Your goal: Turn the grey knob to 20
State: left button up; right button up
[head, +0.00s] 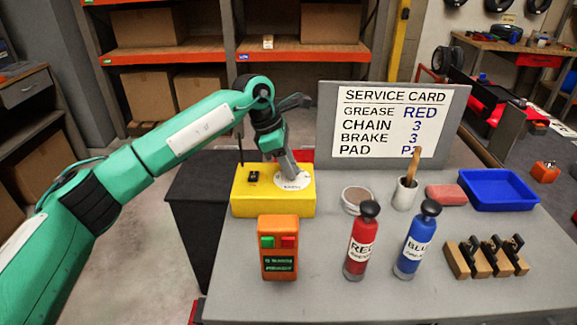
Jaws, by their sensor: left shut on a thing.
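A yellow box (262,205) stands at the left end of the grey table. A white dial plate (302,183) lies on the right part of its top. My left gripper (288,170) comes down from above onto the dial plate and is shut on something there. The gripper covers the grey knob, so the knob and its pointer are hidden. The dial's marks are too small to read. A small black switch (253,176) sits on the box's top left. My right gripper is not in view.
An orange button box (278,248) stands just in front of the yellow box. A service card board (392,125) rises behind. A red bottle (361,245), blue bottle (415,245), blue tray (498,190) and several wooden blocks (487,258) stand to the right.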

pick_arm(q)
jog(key=shift+w+r+m+g, duration=0.15)
jog(key=shift+m+g, duration=0.15)
jog(key=shift+m, duration=0.5)
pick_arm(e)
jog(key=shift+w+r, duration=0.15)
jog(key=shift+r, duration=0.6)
pick_arm(q)
jog(key=o, duration=1)
jog(key=shift+c, duration=0.2)
jog(key=shift+a+r, duration=0.1)
jog(key=shift+r, duration=0.15)
jog(key=v, duration=1.3)
jog(key=shift+b, duration=0.4)
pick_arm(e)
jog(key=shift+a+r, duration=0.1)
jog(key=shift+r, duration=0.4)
